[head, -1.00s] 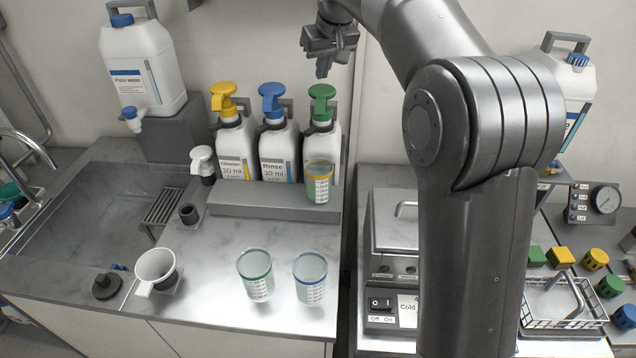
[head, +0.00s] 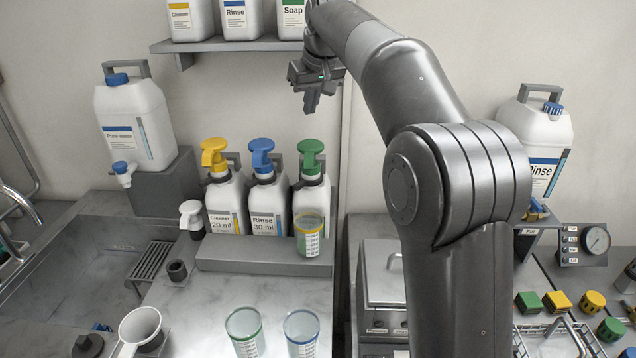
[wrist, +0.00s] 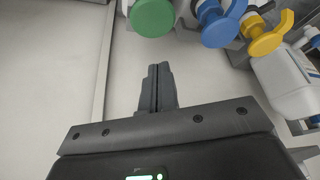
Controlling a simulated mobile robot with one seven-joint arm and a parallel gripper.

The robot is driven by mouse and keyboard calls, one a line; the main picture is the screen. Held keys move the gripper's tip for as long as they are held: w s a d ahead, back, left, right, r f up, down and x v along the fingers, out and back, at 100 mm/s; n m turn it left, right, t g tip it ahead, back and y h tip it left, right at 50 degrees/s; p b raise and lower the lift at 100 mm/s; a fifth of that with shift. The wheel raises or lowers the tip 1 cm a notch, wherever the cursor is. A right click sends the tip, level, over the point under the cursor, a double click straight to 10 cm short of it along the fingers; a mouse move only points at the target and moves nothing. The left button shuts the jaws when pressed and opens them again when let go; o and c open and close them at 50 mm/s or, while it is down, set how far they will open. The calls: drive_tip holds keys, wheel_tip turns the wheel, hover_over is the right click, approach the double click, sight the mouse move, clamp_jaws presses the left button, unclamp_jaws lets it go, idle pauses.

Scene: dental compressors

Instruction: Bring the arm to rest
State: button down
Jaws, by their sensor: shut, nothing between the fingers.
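My gripper (head: 312,97) is raised in the air in front of the wall, above the green-topped pump bottle, with its fingers pointing down. In the wrist view its two fingers (wrist: 157,88) are together with nothing between them. My arm rises on the right side of the head view and bends over to the upper middle. The green pump head (wrist: 153,17) lies just beyond the fingertips in the wrist view, apart from them. The blue pump head (wrist: 224,25) and yellow pump head (wrist: 270,38) are to its right.
Pump bottles (head: 266,200) stand on a grey step, with a measuring cup (head: 309,235) before the green one. A shelf (head: 235,44) with bottles is at upper left. Two cups (head: 301,330) and a white scoop (head: 140,327) stand on the counter. A Rinse canister (head: 537,145) stands right.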

drive_tip(key=s+d+f+m+t+h, duration=0.1)
drive_tip(key=s+d+m, duration=0.1)
drive_tip(key=s+d, duration=0.6)
drive_tip(key=s+d+m, duration=0.1)
drive_tip(key=s+d, duration=0.4)
drive_tip(key=s, duration=0.6)
drive_tip(key=s+d+f+m, duration=0.1)
drive_tip(key=s+d+f, duration=0.1)
drive_tip(key=s+f, duration=0.3)
drive_tip(key=s+d+f+m, duration=0.1)
drive_tip(key=s+d+f, duration=0.2)
drive_tip(key=s+f, duration=0.2)
drive_tip(key=s+d+f+m+h, duration=0.1)
drive_tip(key=s+f, duration=0.4)
drive_tip(key=s, duration=0.5)
drive_tip(key=shift+d+f+t, duration=0.2)
drive_tip(key=shift+d+t, duration=0.1)
drive_tip(key=shift+d, duration=0.6)
